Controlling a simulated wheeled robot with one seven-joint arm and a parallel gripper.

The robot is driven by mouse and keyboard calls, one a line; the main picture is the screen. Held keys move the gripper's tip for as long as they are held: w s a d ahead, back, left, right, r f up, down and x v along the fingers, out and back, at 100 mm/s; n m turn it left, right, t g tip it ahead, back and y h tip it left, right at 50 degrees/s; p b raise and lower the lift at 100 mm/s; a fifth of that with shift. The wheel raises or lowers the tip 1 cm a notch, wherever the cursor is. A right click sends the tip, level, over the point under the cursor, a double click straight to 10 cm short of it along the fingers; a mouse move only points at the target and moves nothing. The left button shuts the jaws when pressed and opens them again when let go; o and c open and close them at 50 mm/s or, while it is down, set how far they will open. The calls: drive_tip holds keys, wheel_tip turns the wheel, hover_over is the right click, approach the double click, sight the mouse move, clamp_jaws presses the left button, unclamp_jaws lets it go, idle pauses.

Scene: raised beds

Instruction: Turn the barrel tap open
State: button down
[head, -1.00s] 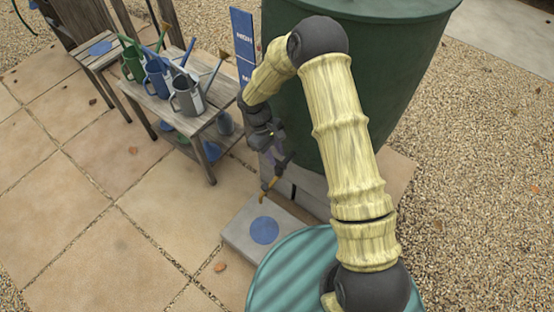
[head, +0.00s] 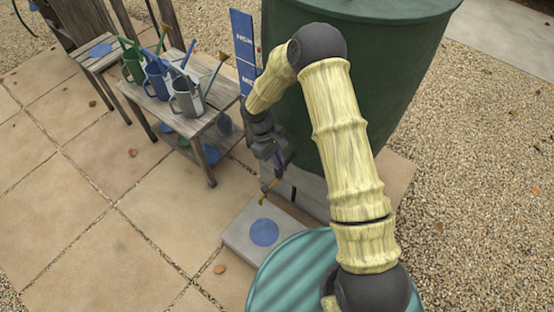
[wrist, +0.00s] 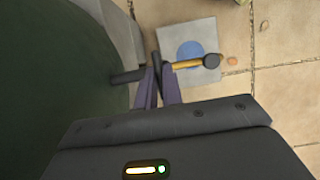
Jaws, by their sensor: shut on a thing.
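The dark green barrel (head: 350,85) stands on a grey block and also fills the left of the wrist view (wrist: 50,70). Its tap has a dark pipe (wrist: 127,76) coming from the barrel and a brass-coloured spout (wrist: 186,64) with a dark round end. In the head view, the brass part of the tap (head: 266,190) shows just below my gripper (head: 277,166). In the wrist view, my gripper (wrist: 157,84) is shut on the tap's dark lever (wrist: 156,68), between purple-grey fingers. The lever's exact angle is hard to tell.
A grey slab (head: 240,241) with a blue disc lies under the tap. A teal ribbed round top (head: 285,280) is in front. Left stands a wooden bench (head: 190,122) with several watering cans. A blue lettered board (head: 243,45) stands beside the barrel.

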drive_tip(key=n+p, duration=0.1)
drive_tip(key=n, duration=0.1)
drive_tip(key=n+t+p, duration=0.1)
drive_tip(key=n, duration=0.1)
drive_tip(key=shift+s+n+t+h, duration=0.2)
drive_tip(key=shift+n+t+h, duration=0.1)
drive_tip(key=shift+h, duration=0.1)
drive_tip(key=n+t, duration=0.1)
drive_tip(key=n, duration=0.1)
drive_tip(key=n+t, duration=0.1)
drive_tip(key=n, duration=0.2)
drive_tip(key=shift+s+f, duration=0.15)
drive_tip(key=n+t+b, duration=0.1)
drive_tip(key=n, duration=0.1)
drive_tip(key=n+t+b, duration=0.1)
drive_tip(key=n+b, duration=0.1)
drive_tip(key=n, duration=0.1)
drive_tip(key=shift+f+y, duration=0.2)
drive_tip(key=shift+y, duration=0.1)
drive_tip(key=n+b, duration=0.2)
drive_tip(key=shift+s+d+y+b, duration=0.1)
drive_tip(key=shift+y+b, duration=0.3)
drive_tip(key=shift+r+n+t+b, duration=0.2)
drive_tip(key=shift+n+t+b, duration=0.1)
drive_tip(key=shift+n+b, duration=0.35)
